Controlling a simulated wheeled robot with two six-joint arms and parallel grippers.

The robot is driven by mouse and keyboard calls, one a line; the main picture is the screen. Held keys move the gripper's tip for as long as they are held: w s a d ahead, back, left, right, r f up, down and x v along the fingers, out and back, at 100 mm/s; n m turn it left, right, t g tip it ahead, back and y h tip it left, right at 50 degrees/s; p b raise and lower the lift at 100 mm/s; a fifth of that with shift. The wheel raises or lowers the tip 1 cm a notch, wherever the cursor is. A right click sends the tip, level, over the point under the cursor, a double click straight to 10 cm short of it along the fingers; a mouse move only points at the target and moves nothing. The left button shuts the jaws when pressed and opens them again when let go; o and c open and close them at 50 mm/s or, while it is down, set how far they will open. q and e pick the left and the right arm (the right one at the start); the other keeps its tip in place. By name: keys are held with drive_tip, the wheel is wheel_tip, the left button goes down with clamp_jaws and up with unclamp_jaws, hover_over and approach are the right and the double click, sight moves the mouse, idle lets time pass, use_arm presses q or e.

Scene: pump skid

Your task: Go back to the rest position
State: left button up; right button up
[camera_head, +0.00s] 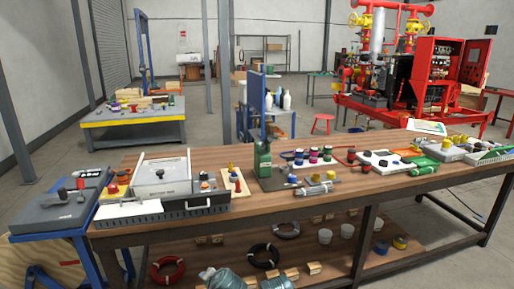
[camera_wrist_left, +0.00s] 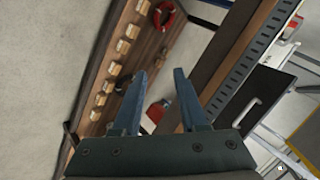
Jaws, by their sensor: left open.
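My left gripper (camera_wrist_left: 160,74) shows in the left wrist view with its two dark fingers apart and nothing between them. It is in free air near the workbench's edge; the bench's lower shelf (camera_wrist_left: 118,70) with several small wooden blocks lies beyond it. A red ring-shaped coil (camera_wrist_left: 164,17) is at the top of that view. Neither of my arms shows in the head view. My right gripper is not in view.
A long wooden workbench (camera_head: 312,206) crosses the head view, with boxes, a green tool (camera_head: 263,160) and small parts on it. A blue-framed cart (camera_head: 68,232) adjoins its left end. A red pump skid (camera_head: 388,110) stands at the back right.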

use_arm(q)
drive_tip(key=s+d+f+n+g+h, duration=0.2)
drive_tip(key=s+d+f+g, duration=0.25)
drive_tip(key=s, duration=0.35)
drive_tip(key=s+d+f+n+g+h, duration=0.1)
drive_tip(key=s+d+f+g+h, duration=0.2)
drive_tip(key=s+d, duration=0.4)
wheel_tip(320, 180, up, 18)
drive_tip(key=a+y+p, duration=0.1)
drive_tip(key=p, duration=1.6)
drive_tip(key=shift+s+a+f+g, duration=0.15)
drive_tip(key=shift+a+f+g, duration=0.05)
drive_tip(key=shift+a+g, duration=0.2)
drive_tip(key=shift+f, duration=0.15)
